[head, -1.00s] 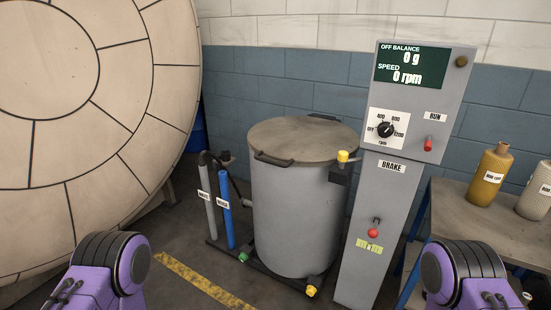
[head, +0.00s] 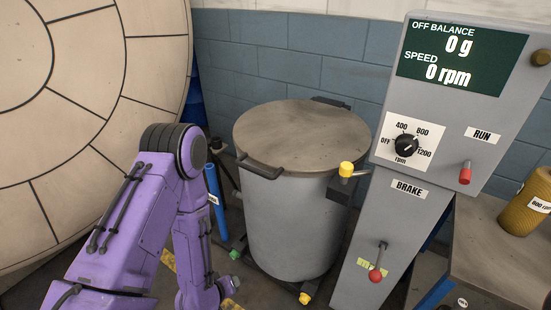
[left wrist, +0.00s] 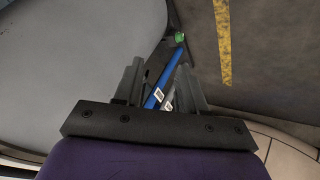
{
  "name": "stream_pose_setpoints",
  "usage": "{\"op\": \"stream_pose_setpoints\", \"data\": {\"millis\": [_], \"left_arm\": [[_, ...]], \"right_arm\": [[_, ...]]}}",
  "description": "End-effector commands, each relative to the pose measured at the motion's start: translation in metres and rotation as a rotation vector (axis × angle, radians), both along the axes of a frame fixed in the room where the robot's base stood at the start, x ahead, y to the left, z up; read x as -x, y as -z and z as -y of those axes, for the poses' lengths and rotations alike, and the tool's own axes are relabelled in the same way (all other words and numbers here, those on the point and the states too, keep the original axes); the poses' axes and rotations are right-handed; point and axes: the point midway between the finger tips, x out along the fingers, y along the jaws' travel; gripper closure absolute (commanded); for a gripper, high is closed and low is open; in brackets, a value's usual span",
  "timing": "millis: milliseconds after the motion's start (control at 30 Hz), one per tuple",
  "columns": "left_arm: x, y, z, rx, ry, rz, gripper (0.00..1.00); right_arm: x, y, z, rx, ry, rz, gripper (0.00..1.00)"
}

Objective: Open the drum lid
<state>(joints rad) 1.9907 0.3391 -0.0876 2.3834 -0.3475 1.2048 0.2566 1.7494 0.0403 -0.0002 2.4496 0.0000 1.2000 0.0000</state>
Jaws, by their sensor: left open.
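The grey drum (head: 285,225) stands upright in the middle of the head view. Its round lid (head: 300,135) lies flat and closed on top, with a dark handle (head: 258,167) at the front left edge. A yellow-knobbed latch (head: 346,170) sits at the drum's right rim. My left arm is bent to the left of the drum; its gripper is out of sight in the head view. In the left wrist view my left gripper (left wrist: 160,85) is open and empty, with the drum's side (left wrist: 80,70) at left. My right gripper is not in view.
A grey control panel (head: 395,220) with display, knob, red run switch and brake lever stands close right of the drum. Blue pipes (head: 214,200) stand left of it, partly behind my arm.

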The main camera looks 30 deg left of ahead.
Motion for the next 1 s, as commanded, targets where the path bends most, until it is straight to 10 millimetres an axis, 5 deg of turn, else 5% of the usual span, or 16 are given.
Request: {"op": "stream_pose_setpoints", "data": {"millis": [33, 100, 200, 300, 433, 1000], "left_arm": [[-0.044, -0.056, -0.012, 0.103, -0.077, 0.151, 0.6], [-0.093, -0.113, -0.024, 0.264, -0.143, 0.343, 0.6], [-0.136, -0.183, -0.038, 0.466, -0.191, 0.561, 0.6], [-0.156, -0.227, -0.046, 0.607, -0.203, 0.694, 0.6], [-0.166, -0.243, -0.049, 0.681, -0.2, 0.756, 0.6], [-0.261, -0.221, -0.043, 0.681, -0.2, 0.756, 0.6]], "right_arm": [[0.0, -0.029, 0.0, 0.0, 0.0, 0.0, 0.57], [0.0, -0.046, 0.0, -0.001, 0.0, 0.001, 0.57], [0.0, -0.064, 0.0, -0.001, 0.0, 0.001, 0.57], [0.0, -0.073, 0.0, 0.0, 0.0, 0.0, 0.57], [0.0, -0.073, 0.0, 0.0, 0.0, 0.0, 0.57], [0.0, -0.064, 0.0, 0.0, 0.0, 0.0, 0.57]]}}
